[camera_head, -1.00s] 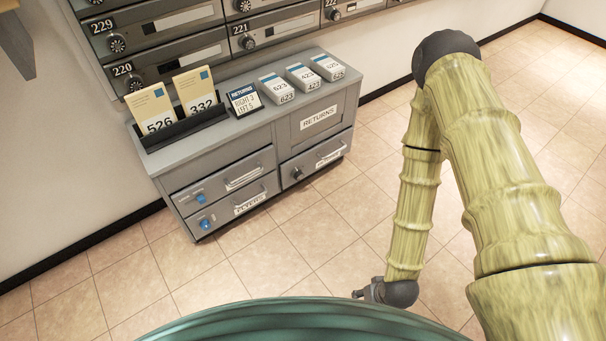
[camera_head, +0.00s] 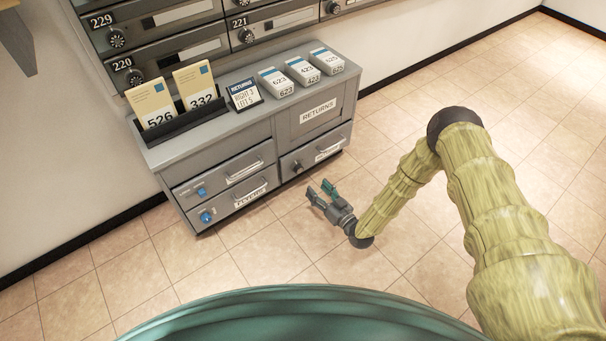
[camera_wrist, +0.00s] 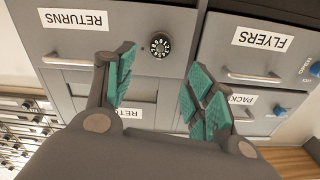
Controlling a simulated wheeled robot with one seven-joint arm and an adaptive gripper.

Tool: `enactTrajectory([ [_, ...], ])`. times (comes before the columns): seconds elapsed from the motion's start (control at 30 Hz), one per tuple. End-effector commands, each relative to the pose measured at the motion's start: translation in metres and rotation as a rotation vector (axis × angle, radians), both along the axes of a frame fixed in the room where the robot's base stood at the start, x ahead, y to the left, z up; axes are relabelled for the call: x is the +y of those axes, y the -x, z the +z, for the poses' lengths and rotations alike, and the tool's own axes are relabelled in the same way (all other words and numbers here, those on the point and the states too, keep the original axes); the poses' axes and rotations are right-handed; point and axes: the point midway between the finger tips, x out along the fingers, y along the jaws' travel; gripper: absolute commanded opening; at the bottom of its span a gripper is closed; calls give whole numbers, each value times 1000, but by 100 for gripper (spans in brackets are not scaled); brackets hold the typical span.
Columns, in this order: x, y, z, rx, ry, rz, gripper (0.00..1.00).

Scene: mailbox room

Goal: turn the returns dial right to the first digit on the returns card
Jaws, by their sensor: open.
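The returns dial (camera_head: 297,166) is a small black knob on the lower right drawer of the grey cabinet. In the wrist view, the dial (camera_wrist: 160,46) shows white marks around its rim, too small to read, and the picture is upside down. The returns card (camera_head: 244,96) stands on the cabinet top; it seems to read "RIGHT 3, LEFT 5". My gripper (camera_head: 321,191) is open and empty, in front of the drawer and apart from the dial. In the wrist view, the dial lies beyond and between the teal fingers of my gripper (camera_wrist: 156,76).
The returns drawer (camera_wrist: 115,45) has a bar handle beside the dial. Left drawers have blue knobs (camera_head: 206,216). A rack (camera_head: 187,125) with cards 526 and 332 and several numbered packs (camera_head: 302,70) stand on top. The floor (camera_head: 290,240) before the cabinet is clear.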

Motion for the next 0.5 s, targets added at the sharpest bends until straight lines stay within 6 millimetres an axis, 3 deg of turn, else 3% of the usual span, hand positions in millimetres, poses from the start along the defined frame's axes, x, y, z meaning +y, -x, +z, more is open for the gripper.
enactTrajectory([
  [0.5,46,-63,-3,2,1,-2,55],
])
